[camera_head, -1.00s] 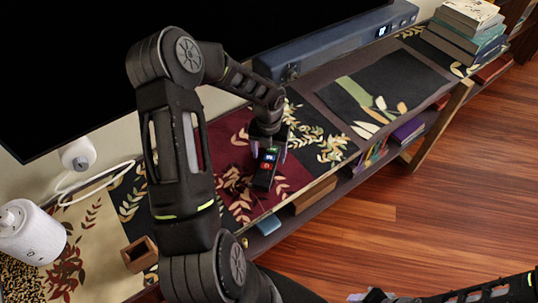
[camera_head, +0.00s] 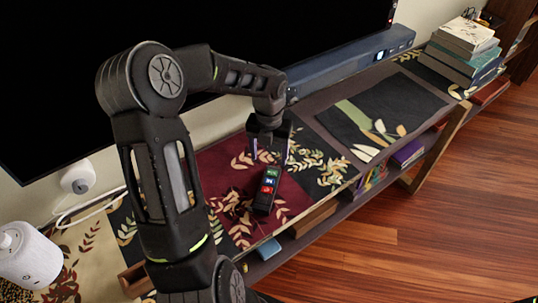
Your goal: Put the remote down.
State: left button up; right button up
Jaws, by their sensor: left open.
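The remote (camera_head: 266,190) is a small black bar with green, blue and red buttons. It lies on the dark red patterned part of the cloth (camera_head: 222,167) on the low shelf unit, near its front edge. My left gripper (camera_head: 269,158) is open just behind and above the remote, fingers pointing down. The fingers look clear of the remote, with nothing between them. My right gripper is not in view.
A black screen (camera_head: 250,60) and a blue soundbar (camera_head: 350,62) stand along the back. Stacked books (camera_head: 465,50) are at the far right end. A white speaker (camera_head: 28,257) and a wooden box (camera_head: 135,278) are at the left. A dark mat (camera_head: 380,118) lies bare to the right.

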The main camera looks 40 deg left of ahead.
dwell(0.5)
pick_arm(q)
jog(key=d+f+n+h, duration=0.1)
jog(key=d+f+n, duration=0.1)
jog(key=d+f, duration=0.1)
jog(key=d+f+n, duration=0.2)
jog(key=d, duration=0.3)
jog(key=d+f+n+h, duration=0.1)
jog(key=d+f+n, duration=0.2)
jog(key=d, duration=0.1)
jog(key=shift+s+d+f+h, duration=0.1)
jog(key=shift+d+f+h, duration=0.05)
jog(key=shift+f+h, duration=0.2)
jog(key=s+d+f+n+h, duration=0.1)
jog(key=s+d+f+n, duration=0.4)
jog(key=d+n, duration=0.3)
jog(key=s+d+f+n+h, duration=0.1)
jog(key=s+d+f+n, duration=0.35)
jog(key=d+n, duration=0.3)
jog(key=s+d+f+n, duration=0.3)
jog(key=s+f+n, duration=0.1)
jog(key=s+n, duration=0.4)
jog(key=shift+s+d+f+n+t, duration=0.2)
jog(key=shift+s+f+n+t, duration=0.1)
jog(key=shift+n, duration=0.95)
jog(key=shift+r+y, duration=0.1)
jog(key=shift+y, duration=0.15)
